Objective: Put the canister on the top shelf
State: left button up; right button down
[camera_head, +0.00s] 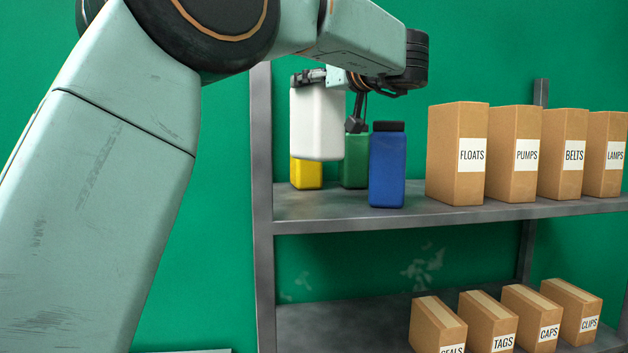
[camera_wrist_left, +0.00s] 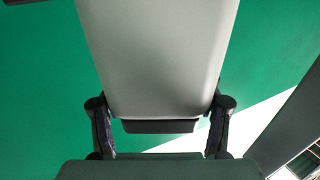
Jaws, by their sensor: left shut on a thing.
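A white canister (camera_head: 317,122) hangs in my left gripper (camera_head: 342,105) at the left end of the upper shelf (camera_head: 465,213). The canister also fills the upper middle of the left wrist view (camera_wrist_left: 158,60), with a finger of the left gripper (camera_wrist_left: 160,128) on each side of it. In the head view its base is drawn above the shelf's front edge, in front of a yellow canister (camera_head: 307,174). I cannot tell how far it is from the shelf surface. My right gripper is not in view.
A green canister (camera_head: 355,161) and a blue canister (camera_head: 387,170) stand just right of it. Boxes labelled FLOATS (camera_head: 456,160), PUMPS (camera_head: 513,160), BELTS (camera_head: 563,160) and LAMPS (camera_head: 603,160) follow. More boxes stand on the lower shelf (camera_head: 345,325). A grey post (camera_head: 262,210) bounds the left side.

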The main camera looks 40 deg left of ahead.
aim_at(323, 111)
pick_arm(q)
jog(key=f, duration=0.4)
jog(key=shift+w+d+f+b, duration=0.1)
jog(key=shift+d+f+b, duration=0.15)
jog(key=shift+b, duration=0.05)
jog(key=shift+d+f, duration=0.3)
jog(key=shift+f, duration=0.2)
jog(key=f, duration=0.3)
jog(key=shift+a+f, duration=0.2)
jog(key=shift+a, duration=0.2)
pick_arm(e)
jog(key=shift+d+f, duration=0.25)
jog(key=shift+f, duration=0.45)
pick_arm(q)
jog(key=shift+d, duration=0.3)
jog(key=o, duration=1.5)
jog(key=shift+f, duration=0.1)
jog(key=o, duration=0.3)
jog(key=shift+s+a, duration=0.15)
jog(key=shift+s, duration=0.05)
jog(key=shift+a, duration=0.1)
jog(key=shift+w, duration=0.15)
